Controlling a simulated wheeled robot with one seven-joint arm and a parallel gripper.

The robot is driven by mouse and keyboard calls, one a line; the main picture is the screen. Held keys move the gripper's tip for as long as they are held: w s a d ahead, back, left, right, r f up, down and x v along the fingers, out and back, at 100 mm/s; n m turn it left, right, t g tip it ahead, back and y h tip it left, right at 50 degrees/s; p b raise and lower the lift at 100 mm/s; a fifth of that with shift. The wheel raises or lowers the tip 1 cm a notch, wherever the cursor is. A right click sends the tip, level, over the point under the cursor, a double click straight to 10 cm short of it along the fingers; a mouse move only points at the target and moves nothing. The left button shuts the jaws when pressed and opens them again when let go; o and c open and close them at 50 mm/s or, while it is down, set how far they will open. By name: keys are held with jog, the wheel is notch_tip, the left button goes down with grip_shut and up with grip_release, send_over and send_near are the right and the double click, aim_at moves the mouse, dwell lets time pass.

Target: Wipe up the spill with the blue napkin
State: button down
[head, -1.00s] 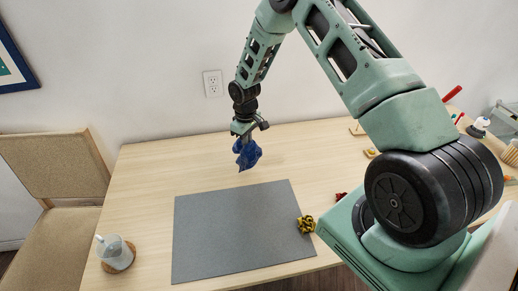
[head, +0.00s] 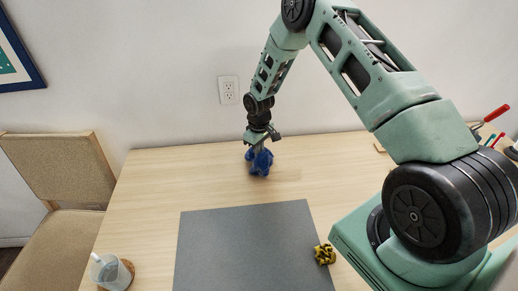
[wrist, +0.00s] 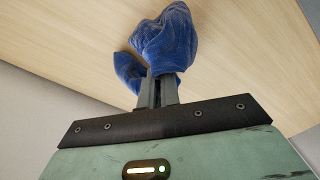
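The crumpled blue napkin (head: 262,163) is at the back of the light wood table, behind the grey mat. My gripper (head: 258,149) is shut on it from above, with the fingers pointing down. In the wrist view the napkin (wrist: 170,38) bulges around the fingertips of my gripper (wrist: 160,82). The napkin appears at or just above the tabletop; I cannot tell if it touches. I cannot make out a clear spill; any liquid under the napkin or behind my arm is hidden.
The grey mat (head: 250,248) covers the table's front middle. A yellow-and-black crumpled item (head: 325,254) sits at its right edge. A cup (head: 108,270) stands at front left, by a chair (head: 62,165). Bare wood (head: 165,180) lies left of the napkin.

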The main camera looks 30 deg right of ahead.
aim_at(259, 167)
notch_tip(259, 167, down, 4)
jog(key=shift+r+b, duration=0.25)
jog(key=shift+b, duration=0.7)
jog(key=shift+r, duration=0.1)
jog(key=c, duration=0.6)
grip_release()
jog(key=shift+f+b, duration=0.75)
jog(key=shift+f, duration=0.35)
grip_shut()
jog(key=shift+r, duration=0.1)
